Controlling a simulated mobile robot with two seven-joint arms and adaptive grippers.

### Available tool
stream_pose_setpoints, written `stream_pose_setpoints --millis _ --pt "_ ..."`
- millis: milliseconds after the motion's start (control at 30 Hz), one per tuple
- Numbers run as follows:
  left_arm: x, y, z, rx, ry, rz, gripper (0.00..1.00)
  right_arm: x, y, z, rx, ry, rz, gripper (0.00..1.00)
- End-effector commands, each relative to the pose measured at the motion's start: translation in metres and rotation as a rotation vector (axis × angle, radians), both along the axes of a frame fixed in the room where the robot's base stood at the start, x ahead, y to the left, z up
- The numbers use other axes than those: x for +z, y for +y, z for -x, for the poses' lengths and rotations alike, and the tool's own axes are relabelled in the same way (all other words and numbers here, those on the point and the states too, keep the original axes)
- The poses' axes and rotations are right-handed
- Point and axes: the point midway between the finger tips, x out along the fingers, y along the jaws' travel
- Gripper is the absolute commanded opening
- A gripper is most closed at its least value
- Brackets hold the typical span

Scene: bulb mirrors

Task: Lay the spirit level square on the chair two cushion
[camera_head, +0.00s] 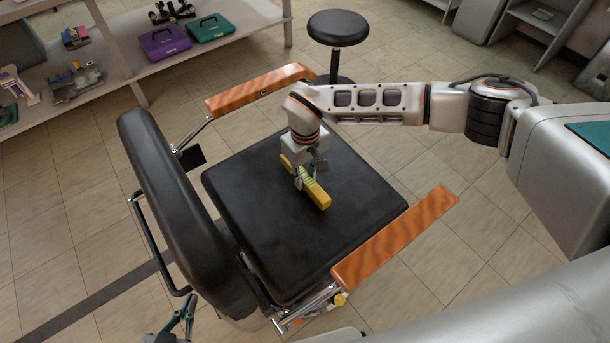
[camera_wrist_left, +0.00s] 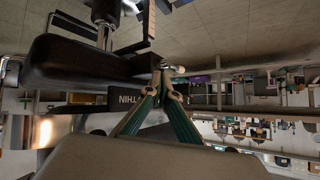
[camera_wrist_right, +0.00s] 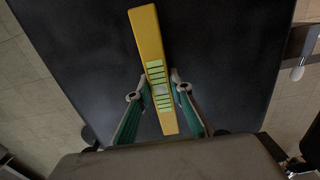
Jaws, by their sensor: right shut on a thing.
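The yellow spirit level (camera_head: 318,195) is over the middle of the black chair cushion (camera_head: 250,220), its length running roughly along the cushion's sides. My right gripper (camera_head: 303,180) comes down from above and is shut across the level's middle. In the right wrist view, the level (camera_wrist_right: 147,35) lies between the two fingers (camera_wrist_right: 158,78), with its pale green striped part near the fingertips. I cannot tell whether its underside touches the cushion. My left gripper (camera_head: 187,305) is low beside the chair, near the picture's bottom edge. In the left wrist view its fingertips (camera_wrist_left: 168,70) meet, with nothing between them.
The chair has a black backrest (camera_head: 165,195) and two orange wooden armrests (camera_head: 395,238) on either side of the cushion. A round black stool (camera_head: 338,28) stands behind. A shelf at upper left holds purple (camera_head: 165,42) and green (camera_head: 208,28) cases.

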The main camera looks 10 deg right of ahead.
Motion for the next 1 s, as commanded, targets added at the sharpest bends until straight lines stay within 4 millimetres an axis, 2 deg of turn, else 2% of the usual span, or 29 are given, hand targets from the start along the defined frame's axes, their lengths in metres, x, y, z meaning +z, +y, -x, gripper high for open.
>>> stream_pose_setpoints --millis 667,700,767,1000 --pt "-0.008 0.001 0.003 0.006 0.012 0.000 0.00 -0.010 0.000 0.000 0.000 0.000 0.000 0.00" --pt "-0.008 0.001 0.003 0.007 0.012 0.001 0.00 -0.010 0.000 0.000 -0.001 0.000 0.000 0.23" --pt "-0.007 0.001 0.003 0.008 0.013 0.003 0.00 -0.010 0.000 0.000 -0.001 0.000 0.001 0.39" --pt "-0.007 0.000 0.003 0.010 0.012 0.005 0.00 -0.010 0.000 0.000 0.000 0.000 0.000 0.40"
